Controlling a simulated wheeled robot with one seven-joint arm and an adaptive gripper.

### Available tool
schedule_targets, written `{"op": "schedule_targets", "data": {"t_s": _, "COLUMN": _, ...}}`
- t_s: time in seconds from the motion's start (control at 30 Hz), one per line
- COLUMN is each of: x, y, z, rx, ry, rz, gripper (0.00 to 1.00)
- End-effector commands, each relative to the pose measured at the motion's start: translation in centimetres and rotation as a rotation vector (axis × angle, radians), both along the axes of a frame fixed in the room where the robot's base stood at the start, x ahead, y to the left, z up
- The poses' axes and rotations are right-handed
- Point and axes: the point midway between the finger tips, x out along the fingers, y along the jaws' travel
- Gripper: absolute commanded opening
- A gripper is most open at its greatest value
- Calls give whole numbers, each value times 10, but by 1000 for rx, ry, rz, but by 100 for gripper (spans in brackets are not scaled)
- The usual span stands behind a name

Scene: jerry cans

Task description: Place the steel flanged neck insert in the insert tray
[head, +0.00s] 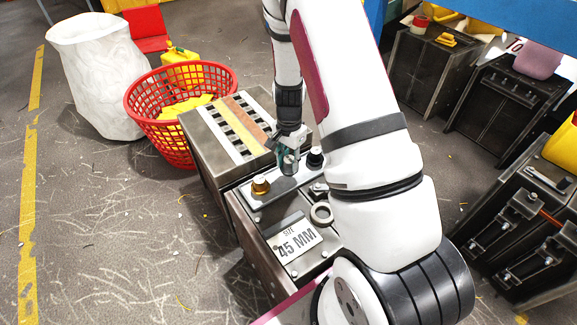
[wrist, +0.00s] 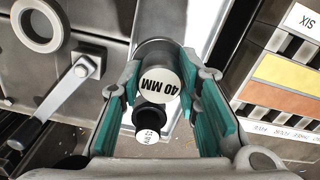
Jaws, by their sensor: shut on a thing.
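The steel flanged neck insert (wrist: 160,75) shows in the wrist view with a white "40 MM" label on its end. My gripper (wrist: 165,95) has its teal pads on both sides of it and is shut on it. In the head view the insert (head: 290,164) hangs below my gripper (head: 290,145), over a pale grey strip (head: 280,187) on the bench. I cannot tell whether it touches the strip. A brass insert (head: 260,185) and a black-topped insert (head: 315,157) stand at the strip's two ends. I cannot tell for certain which surface is the insert tray.
A steel box with striped, slotted top (head: 225,128) stands beyond the bench. A "45 MM" sign (head: 297,242), a grey ring (head: 321,213) and a lever clamp (wrist: 45,118) are on the bench. A red basket (head: 180,105) and white sack (head: 95,75) stand left; floor left is open.

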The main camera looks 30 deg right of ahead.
Motion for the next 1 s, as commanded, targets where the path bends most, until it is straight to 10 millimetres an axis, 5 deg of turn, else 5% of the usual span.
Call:
{"op": "schedule_targets", "data": {"t_s": 0.23, "x": 14, "y": -8, "z": -3, "rx": -1, "ry": -1, "rz": 0, "gripper": 0}}
{"op": "schedule_targets", "data": {"t_s": 0.47, "x": 12, "y": -7, "z": -36, "rx": 1, "ry": 1, "rz": -1, "gripper": 0}}
{"op": "schedule_targets", "data": {"t_s": 0.83, "x": 12, "y": -7, "z": -39, "rx": -1, "ry": -1, "rz": 0, "gripper": 0}}
{"op": "schedule_targets", "data": {"t_s": 0.87, "x": 12, "y": -7, "z": -40, "rx": 0, "ry": 0, "rz": 0, "gripper": 32}}
{"op": "schedule_targets", "data": {"t_s": 0.93, "x": 12, "y": -7, "z": -39, "rx": 0, "ry": 0, "rz": 0, "gripper": 48}}
{"op": "schedule_targets", "data": {"t_s": 1.0, "x": 12, "y": -7, "z": -39, "rx": 0, "ry": 0, "rz": 0, "gripper": 50}}
